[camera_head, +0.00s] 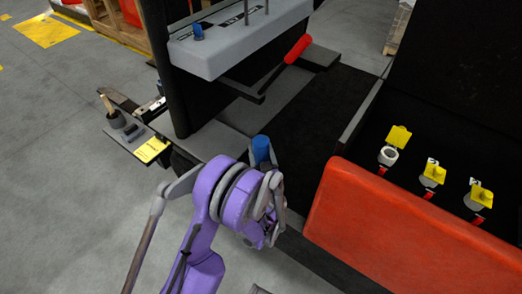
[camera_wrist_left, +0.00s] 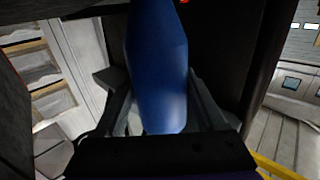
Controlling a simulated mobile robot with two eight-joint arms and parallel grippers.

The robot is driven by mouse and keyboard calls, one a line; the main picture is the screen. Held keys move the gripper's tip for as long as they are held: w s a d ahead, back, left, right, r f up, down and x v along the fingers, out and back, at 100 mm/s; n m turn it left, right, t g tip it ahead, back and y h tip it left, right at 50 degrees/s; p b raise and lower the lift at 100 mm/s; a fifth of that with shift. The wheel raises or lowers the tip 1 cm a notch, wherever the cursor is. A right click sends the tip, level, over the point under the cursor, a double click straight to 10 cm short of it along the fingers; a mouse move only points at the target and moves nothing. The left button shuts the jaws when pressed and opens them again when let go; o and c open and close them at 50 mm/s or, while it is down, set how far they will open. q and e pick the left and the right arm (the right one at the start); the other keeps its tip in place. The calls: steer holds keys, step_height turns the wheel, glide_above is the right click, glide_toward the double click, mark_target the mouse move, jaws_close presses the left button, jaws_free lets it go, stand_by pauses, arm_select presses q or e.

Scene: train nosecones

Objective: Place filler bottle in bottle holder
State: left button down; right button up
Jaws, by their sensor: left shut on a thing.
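The blue filler bottle (camera_head: 261,148) shows just beyond my purple left arm in the head view, near the middle of the picture. In the left wrist view the bottle (camera_wrist_left: 158,65) is large and stands between the two fingers of my left gripper (camera_wrist_left: 155,90), which is shut on it. In the head view the wrist hides the fingers and the bottle's lower part. I cannot tell for sure which fixture is the bottle holder. My right gripper is not in view.
A small black shelf (camera_head: 128,124) with a yellow label stands at left. A grey-white box with rods (camera_head: 240,38) and a red-handled tool (camera_head: 298,48) lie behind. A red panel (camera_head: 400,235) is at right, below several yellow-lidded fittings (camera_head: 433,174). A dark surface (camera_head: 325,115) lies between.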

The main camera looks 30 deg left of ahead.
mark_target(263, 156)
arm_select(q)
steer(key=shift+f+b, duration=0.3)
steer(key=shift+f, duration=0.2)
jaws_free()
steer(key=shift+r+p, duration=0.4)
steer(key=shift+r, duration=0.15)
steer(key=v, duration=0.8)
steer(key=shift+s+d, duration=0.1)
steer(key=shift+d, duration=0.05)
steer(key=s+r+m+g+h, duration=0.1)
steer(key=s+m+g+h, duration=0.4)
steer(key=s, duration=0.6)
steer(key=s+d+r+m+g+h, duration=0.2)
steer(key=s+d+h, duration=0.4)
steer(key=s+d, duration=0.3)
steer(key=s+m+g+b, duration=0.1)
steer(key=s+g, duration=0.1)
steer(key=s, duration=0.2)
steer(key=shift+d+h, duration=0.3)
